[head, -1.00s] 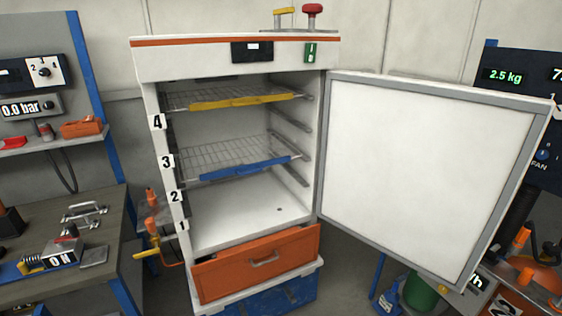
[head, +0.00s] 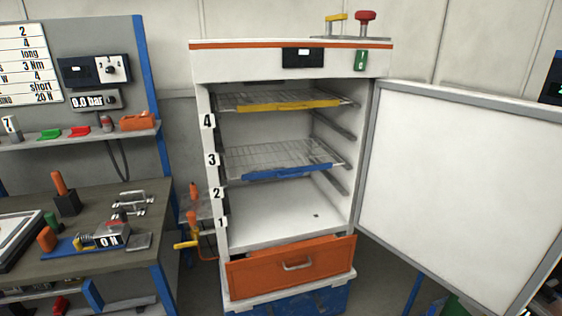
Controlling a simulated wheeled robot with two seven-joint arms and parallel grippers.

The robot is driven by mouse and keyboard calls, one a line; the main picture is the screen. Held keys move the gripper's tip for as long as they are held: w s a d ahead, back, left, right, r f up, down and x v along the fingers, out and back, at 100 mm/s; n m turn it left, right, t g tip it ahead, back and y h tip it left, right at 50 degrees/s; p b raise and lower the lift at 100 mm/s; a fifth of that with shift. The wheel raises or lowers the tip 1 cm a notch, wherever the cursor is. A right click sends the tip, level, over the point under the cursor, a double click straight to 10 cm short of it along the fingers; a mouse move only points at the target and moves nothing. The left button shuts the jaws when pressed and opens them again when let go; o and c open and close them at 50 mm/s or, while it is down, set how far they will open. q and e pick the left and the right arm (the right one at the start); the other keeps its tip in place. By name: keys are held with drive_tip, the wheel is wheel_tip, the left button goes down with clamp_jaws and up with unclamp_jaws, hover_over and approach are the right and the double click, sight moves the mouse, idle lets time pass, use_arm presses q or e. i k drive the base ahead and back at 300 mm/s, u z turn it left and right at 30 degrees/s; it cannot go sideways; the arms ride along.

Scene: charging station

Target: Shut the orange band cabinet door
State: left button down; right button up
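The white cabinet with the orange band (head: 240,45) stands in the middle of the head view. Its door (head: 462,185) is wide open, hinged on the right side and swung out to the right, with its white inner face and grey seal showing. The door's outer face and handle are hidden. Inside are a wire shelf with a yellow front edge (head: 290,105) and a lower one with a blue front edge (head: 290,172). Neither of my grippers is in view.
An orange drawer (head: 325,266) below the cabinet opening sits slightly out. A workbench (head: 75,235) with clamps and tools stands at left, under a shelf (head: 60,143). Yellow and red valve handles (head: 365,17) stand on the cabinet top. Some floor shows between bench and cabinet.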

sight(465, 187)
drive_tip(key=z, duration=0.55)
drive_tip(key=k, duration=1.25)
drive_tip(key=z, duration=1.4)
drive_tip(key=i, duration=0.8)
drive_tip(key=z, duration=0.5)
drive_tip(key=i, duration=1.45)
drive_tip(key=u, duration=0.5)
